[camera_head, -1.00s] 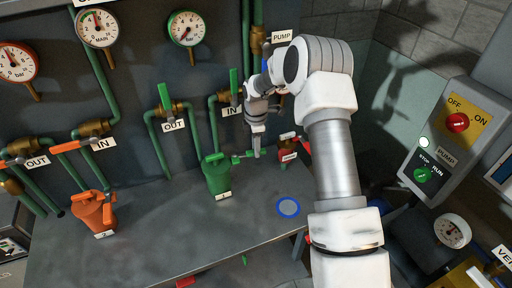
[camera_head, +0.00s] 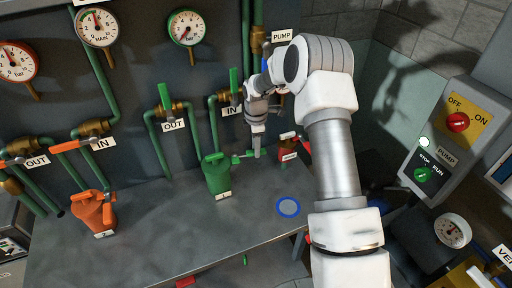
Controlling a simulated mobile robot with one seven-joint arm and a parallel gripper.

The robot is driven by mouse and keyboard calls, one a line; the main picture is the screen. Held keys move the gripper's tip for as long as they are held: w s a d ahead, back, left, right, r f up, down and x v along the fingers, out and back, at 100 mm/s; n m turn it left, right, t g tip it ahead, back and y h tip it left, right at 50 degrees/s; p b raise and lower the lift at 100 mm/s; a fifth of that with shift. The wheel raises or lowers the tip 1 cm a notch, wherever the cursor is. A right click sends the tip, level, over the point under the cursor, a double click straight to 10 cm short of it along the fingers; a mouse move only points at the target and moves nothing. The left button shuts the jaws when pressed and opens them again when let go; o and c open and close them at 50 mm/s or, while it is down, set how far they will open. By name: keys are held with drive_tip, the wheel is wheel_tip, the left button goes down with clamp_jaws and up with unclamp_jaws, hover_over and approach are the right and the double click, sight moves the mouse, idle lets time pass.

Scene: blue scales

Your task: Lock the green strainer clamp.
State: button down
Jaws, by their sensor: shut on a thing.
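The green strainer (camera_head: 217,176) stands upright on the grey bench, with a white tag on its front. Its green clamp handle (camera_head: 243,156) sticks out to the right near the top. My gripper (camera_head: 257,153) points down at the outer end of this handle, and its fingers are shut on it. The fingertips are small in this view, so the exact grip is hard to see.
An orange strainer (camera_head: 93,211) stands to the left and a red fitting (camera_head: 288,148) is close right of my gripper. Green pipes and IN and OUT valves (camera_head: 229,101) rise behind. A blue ring (camera_head: 288,207) lies on the clear bench front (camera_head: 180,245).

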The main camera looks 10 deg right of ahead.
drive_tip(key=s+a+m+b, duration=0.6)
drive_tip(key=s+m+b, duration=0.1)
drive_tip(key=m, duration=0.8)
drive_tip(key=shift+s+m, duration=0.15)
drive_tip(key=shift+m, duration=0.25)
drive_tip(key=shift+a, duration=0.1)
idle(0.3)
drive_tip(key=c, duration=0.6)
unclamp_jaws()
drive_tip(key=shift+c, duration=0.2)
wheel_tip(320, 180, up, 18)
drive_tip(key=shift+f, duration=0.25)
